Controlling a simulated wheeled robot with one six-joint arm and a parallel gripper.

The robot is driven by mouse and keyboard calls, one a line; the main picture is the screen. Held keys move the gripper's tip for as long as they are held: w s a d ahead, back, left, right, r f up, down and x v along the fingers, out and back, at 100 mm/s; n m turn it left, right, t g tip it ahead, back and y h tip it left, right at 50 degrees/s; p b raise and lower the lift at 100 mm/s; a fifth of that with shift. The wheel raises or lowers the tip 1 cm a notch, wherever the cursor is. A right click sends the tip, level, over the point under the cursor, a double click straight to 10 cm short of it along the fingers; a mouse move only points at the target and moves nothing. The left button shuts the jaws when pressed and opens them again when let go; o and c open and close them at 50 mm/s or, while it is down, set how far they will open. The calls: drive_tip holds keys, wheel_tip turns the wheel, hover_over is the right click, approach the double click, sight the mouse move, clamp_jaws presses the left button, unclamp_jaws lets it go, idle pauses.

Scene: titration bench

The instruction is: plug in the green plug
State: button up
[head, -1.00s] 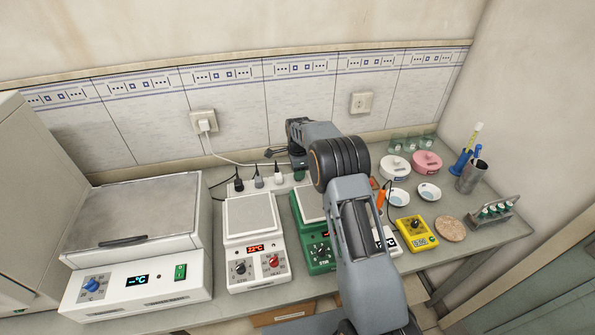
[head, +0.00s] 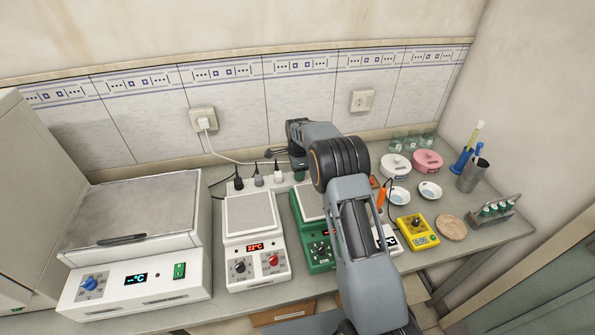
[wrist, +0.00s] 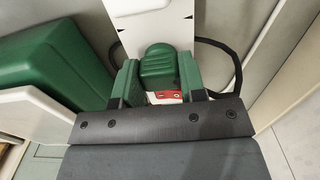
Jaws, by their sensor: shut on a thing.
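The green plug (wrist: 157,62) is between the two green fingertips of my gripper (wrist: 158,80) in the wrist view, and the gripper is shut on it. A white power strip (wrist: 150,18) lies behind the plug in that view. In the head view the strip (head: 248,187) is at the back of the bench, with a black, a grey and a white plug standing in it. The green plug (head: 299,176) shows there under my gripper, at the strip's right part. The plug's pins are hidden, and I cannot tell whether it is seated in a socket.
A white stirrer (head: 249,215) and a green stirrer (head: 308,204) stand in front of the strip. A large white heating unit (head: 135,215) is at left. A dark cable (wrist: 225,55) curves beside the strip. Dishes and a yellow meter (head: 416,232) are at right.

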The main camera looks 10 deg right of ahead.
drive_tip(key=o, duration=0.9)
drive_tip(key=shift+o, duration=0.2)
wheel_tip(320, 180, up, 14)
drive_tip(key=b, duration=0.1)
drive_tip(key=shift+f, duration=0.15)
wheel_tip(320, 180, up, 15)
drive_tip(key=p, duration=0.9)
drive_tip(key=shift+p, duration=0.4)
